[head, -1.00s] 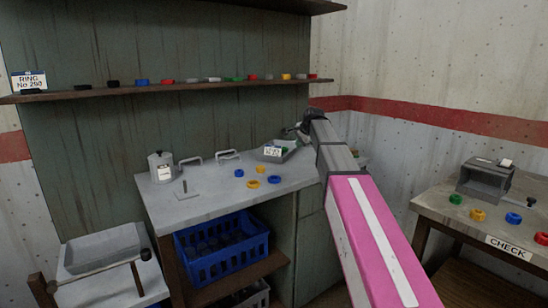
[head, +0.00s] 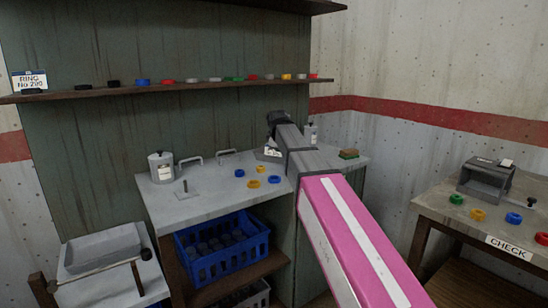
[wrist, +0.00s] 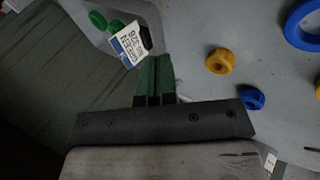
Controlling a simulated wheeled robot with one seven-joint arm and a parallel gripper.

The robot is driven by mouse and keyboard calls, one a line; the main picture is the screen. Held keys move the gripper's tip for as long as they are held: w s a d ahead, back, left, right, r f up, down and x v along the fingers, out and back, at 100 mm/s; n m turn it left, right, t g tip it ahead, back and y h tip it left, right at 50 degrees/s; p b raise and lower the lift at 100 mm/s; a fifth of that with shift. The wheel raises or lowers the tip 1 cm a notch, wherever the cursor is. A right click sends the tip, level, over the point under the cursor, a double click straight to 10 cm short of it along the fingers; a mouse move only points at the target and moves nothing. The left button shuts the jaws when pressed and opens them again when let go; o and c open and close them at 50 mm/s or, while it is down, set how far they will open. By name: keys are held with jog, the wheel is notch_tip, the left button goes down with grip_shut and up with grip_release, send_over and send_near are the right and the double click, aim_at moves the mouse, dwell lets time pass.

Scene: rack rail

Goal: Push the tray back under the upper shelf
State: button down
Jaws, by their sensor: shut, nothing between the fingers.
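The grey tray (head: 262,155) stands on the counter (head: 210,200) below the long shelf (head: 200,85), and my arm covers much of it in the head view. In the wrist view the tray (wrist: 146,12) is at the top, with a green ring (wrist: 97,19), a dark ring and a white label (wrist: 130,43) reading GREEN 326. My gripper (wrist: 154,58) is shut and empty, its fingertips beside the tray's near corner. I cannot tell whether they touch it. In the head view the fingers are hidden behind my arm.
Yellow and blue rings (head: 253,184) lie loose on the counter left of my arm. A lidded can (head: 161,167) and two metal handles stand farther left. A brown and green block (head: 349,154) and a bottle (head: 311,133) are to the right. A blue crate (head: 222,248) sits below.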

aim_at(276, 159)
jog(key=s+a+r+n+t+h, duration=0.15)
jog(key=s+a+n, duration=0.35)
jog(key=n, duration=1.3)
jog(key=shift+h, duration=0.25)
jog(key=x, duration=0.9)
jog(key=shift+w+a+f, duration=0.1)
jog(key=shift+f, duration=0.3)
jog(key=w, duration=0.1)
jog(key=w+d, duration=0.1)
jog(key=w, duration=0.1)
jog(key=shift+w+d, duration=0.1)
jog(key=shift+w, duration=0.3)
jog(key=w, duration=0.2)
jog(key=w+d, duration=0.1)
jog(key=w, duration=0.2)
jog(key=shift+d, duration=0.25)
jog(key=shift+s, duration=0.1)
